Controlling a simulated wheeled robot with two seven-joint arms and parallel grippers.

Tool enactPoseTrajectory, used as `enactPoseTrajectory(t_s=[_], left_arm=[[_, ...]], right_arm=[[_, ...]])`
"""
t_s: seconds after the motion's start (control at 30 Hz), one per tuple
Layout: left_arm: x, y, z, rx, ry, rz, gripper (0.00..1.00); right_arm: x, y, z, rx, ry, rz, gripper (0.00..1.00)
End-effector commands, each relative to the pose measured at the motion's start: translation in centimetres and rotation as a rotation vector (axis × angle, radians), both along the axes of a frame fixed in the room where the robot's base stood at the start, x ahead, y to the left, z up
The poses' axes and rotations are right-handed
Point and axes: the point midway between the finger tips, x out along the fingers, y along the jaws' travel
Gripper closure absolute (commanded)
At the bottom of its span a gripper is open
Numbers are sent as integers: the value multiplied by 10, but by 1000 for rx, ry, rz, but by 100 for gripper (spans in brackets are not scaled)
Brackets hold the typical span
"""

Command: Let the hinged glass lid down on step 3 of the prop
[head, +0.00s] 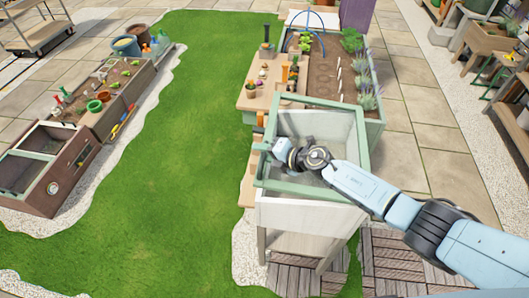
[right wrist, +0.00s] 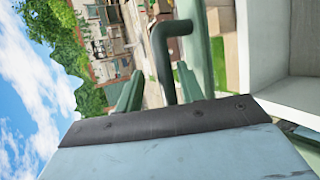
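The hinged glass lid (head: 318,124) has a pale green frame and stands raised at a tilt over the white cold-frame box (head: 305,216). My right gripper (head: 269,148) is at the left side of the lid and box, with my arm crossing in front of them. In the right wrist view its two green fingers (right wrist: 160,90) stand apart. A dark bent bar (right wrist: 165,65), perhaps a handle, lies between them, with gaps showing on both sides. The prop and its steps cannot be clearly made out. My left gripper is not in view.
A wooden potting bench (head: 258,100) with small pots adjoins the box at the back left. A planted raised bed (head: 330,75) lies behind. Wooden planters (head: 108,118) stand at the left across open lawn (head: 185,150). Paving is clear at the right.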

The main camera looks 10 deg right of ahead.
Motion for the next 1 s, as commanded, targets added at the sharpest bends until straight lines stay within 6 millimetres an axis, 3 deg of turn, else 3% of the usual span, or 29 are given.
enactPoseTrajectory(t_s=[0.27,0.7,1.0], left_arm=[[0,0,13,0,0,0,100],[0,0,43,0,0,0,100],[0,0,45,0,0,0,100]], right_arm=[[-14,-16,11,-3,1,1,62],[-69,-78,49,-2,0,0,62],[-81,-91,57,1,0,0,62]])
